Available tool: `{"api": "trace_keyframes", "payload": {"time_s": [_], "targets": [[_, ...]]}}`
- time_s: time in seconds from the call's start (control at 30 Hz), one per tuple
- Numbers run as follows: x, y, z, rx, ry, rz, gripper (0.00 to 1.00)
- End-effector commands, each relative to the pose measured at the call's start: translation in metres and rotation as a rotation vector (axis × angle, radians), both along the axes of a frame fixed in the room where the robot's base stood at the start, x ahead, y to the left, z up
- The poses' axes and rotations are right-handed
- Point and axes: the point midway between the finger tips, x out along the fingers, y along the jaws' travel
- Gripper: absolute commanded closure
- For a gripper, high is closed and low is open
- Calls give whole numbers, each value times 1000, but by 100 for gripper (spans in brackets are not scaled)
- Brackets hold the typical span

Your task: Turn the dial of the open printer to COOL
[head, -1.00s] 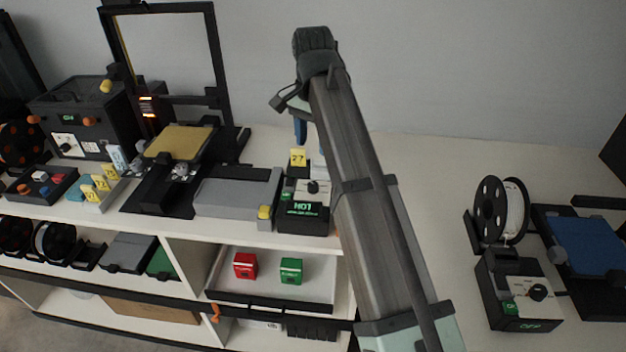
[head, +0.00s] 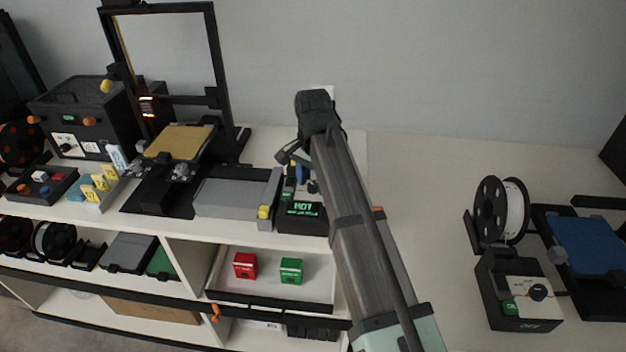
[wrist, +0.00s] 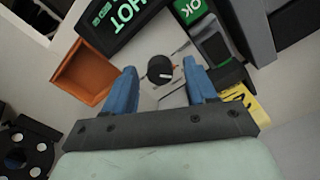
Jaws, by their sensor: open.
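The open-frame printer (head: 178,143) with a gold bed stands at the left in the head view. Its dark control box (head: 302,220) is to its right, with a green display reading HOT. In the wrist view the display (wrist: 118,18) shows at the top. The black dial (wrist: 160,70) with a white mark lies between my two blue fingertips. My gripper (wrist: 161,68) is open, with a finger on each side of the dial; I cannot tell whether either touches it. In the head view my gripper (head: 302,173) is over the box's back part and partly hides the dial.
A green OK piece (wrist: 190,10) and a yellow tag (wrist: 243,101) are near the fingers; an orange open box (wrist: 85,72) is left of them. Another control box (head: 518,297) reading OFF and a white spool (head: 513,208) stand at the right. Bare tabletop (head: 420,190) lies between.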

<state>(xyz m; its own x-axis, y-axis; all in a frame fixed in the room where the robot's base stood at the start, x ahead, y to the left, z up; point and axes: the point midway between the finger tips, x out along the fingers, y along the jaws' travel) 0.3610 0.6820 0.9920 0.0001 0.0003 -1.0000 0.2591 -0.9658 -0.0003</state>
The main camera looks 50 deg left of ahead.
Motion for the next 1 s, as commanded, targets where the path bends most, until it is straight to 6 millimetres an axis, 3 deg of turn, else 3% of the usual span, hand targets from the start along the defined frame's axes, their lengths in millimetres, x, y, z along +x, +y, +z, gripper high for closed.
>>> {"api": "trace_keyframes", "payload": {"time_s": [0.2, 0.8, 1.0], "targets": [[0, 0, 0, 0, 0, 0, 44], [0, 0, 0, 0, 0, 0, 100], [0, 0, 0, 0, 0, 17, 100]]}}
